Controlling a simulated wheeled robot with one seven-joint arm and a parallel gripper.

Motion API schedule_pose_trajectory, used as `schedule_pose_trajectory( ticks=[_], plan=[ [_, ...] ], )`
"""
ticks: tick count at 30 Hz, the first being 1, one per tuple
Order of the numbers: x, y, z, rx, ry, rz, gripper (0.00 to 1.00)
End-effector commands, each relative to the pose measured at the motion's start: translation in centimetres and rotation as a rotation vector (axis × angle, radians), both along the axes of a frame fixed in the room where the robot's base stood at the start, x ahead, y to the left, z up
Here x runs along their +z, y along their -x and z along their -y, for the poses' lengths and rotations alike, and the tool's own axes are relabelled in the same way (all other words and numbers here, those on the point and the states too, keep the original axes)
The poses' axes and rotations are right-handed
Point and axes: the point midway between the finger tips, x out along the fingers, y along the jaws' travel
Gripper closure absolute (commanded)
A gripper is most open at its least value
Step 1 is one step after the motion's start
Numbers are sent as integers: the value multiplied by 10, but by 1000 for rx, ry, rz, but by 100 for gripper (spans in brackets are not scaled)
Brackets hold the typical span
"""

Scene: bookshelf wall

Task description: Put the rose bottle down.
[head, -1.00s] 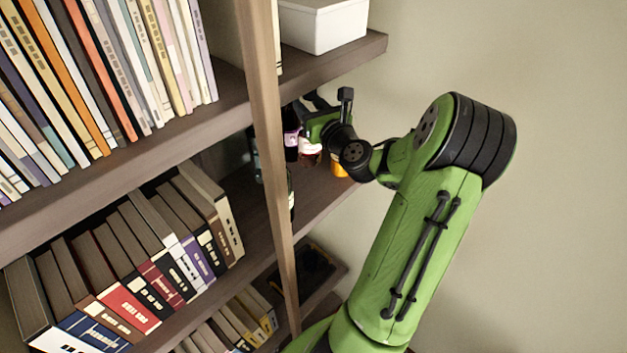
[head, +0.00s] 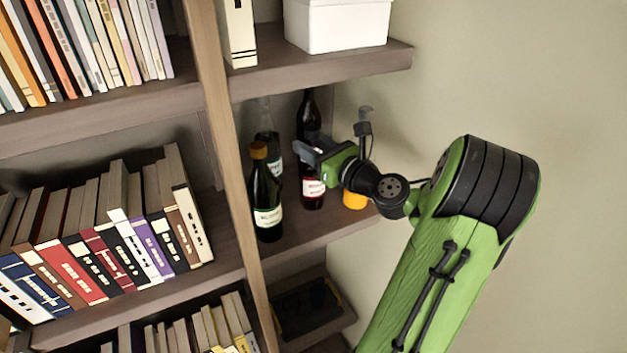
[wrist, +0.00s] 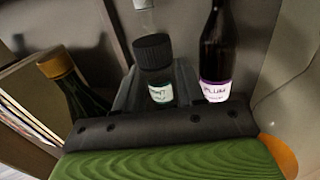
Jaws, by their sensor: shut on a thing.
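The rose bottle (head: 312,188), dark with a red-and-white label, stands upright at the middle shelf bay in the head view. My gripper (head: 312,157) is shut on its upper part from the right and hides its top. The base is at or just above the shelf board; I cannot tell if it touches. In the wrist view, my gripper (wrist: 158,92) fills the bottom.
A gold-capped green bottle (head: 266,205) stands front left. A mint bottle (head: 269,145) and a dark plum bottle (head: 308,112) stand behind; the plum label shows in the wrist view (wrist: 214,92). An orange object (head: 354,199) is right. The upper shelf (head: 330,68) overhangs.

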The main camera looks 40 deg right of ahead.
Motion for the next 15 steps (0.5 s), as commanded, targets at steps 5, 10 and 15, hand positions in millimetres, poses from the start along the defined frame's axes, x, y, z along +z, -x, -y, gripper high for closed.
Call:
schedule_pose_trajectory(
  ticks=[5,10,15],
  plan=[
    [-34,0,1,-1,-4,2,100],
    [-40,0,0,-1,2,3,100],
    [-40,0,0,-2,2,2,100]
  ],
)
